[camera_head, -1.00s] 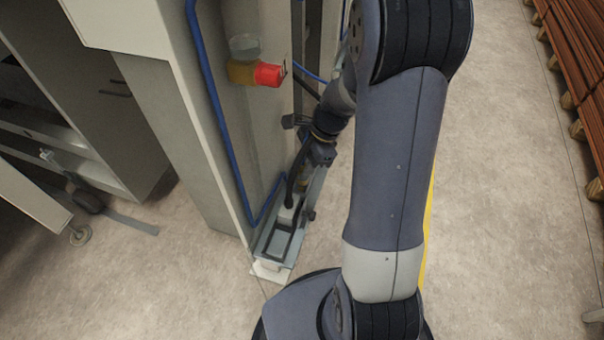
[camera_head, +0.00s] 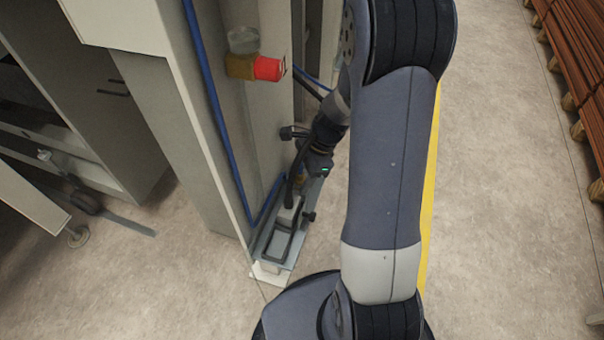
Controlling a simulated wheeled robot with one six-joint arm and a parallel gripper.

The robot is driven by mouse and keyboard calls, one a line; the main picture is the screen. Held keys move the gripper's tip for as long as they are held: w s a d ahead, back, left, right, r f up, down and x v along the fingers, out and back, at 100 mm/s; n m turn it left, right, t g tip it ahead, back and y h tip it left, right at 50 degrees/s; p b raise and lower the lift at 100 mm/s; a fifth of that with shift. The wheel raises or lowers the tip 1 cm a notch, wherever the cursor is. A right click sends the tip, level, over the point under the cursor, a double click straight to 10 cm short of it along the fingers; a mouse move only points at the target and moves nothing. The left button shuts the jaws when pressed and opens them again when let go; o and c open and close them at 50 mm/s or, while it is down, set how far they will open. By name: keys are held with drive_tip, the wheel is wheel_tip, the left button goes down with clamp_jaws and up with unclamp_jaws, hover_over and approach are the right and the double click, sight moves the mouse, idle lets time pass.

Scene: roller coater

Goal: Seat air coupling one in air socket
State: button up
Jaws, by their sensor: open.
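My gripper (camera_head: 303,183) is at the machine's side, low down, over the far end of a narrow grey tray (camera_head: 271,262). My arm comes down to it from the upper right. Its fingertips are small and partly hidden, but it is open. A black hose (camera_head: 290,190) runs down close beside the gripper into the tray. I cannot make out air coupling one or the air socket for certain.
The cream machine column (camera_head: 215,130) stands left of my gripper, with a blue air pipe (camera_head: 217,115) down its face. A red knob (camera_head: 268,68) on a brass body sticks out above. Open floor (camera_head: 500,220) lies right, with pallets of brown boards (camera_head: 580,60) beyond.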

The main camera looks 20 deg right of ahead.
sight(302, 178)
drive_tip(key=p+v, duration=0.3)
drive_tip(key=v, duration=0.9)
drive_tip(key=shift+p, duration=0.3)
drive_tip(key=shift+r, duration=0.1)
drive_tip(key=b+x, duration=0.3)
drive_tip(key=x, duration=0.9)
drive_tip(key=shift+b, duration=0.4)
wheel_tip(302, 178, up, 3)
drive_tip(key=shift+r+p, duration=0.1)
drive_tip(key=shift+p, duration=0.7)
drive_tip(key=shift+d+r, duration=0.2)
drive_tip(key=shift+d, duration=0.1)
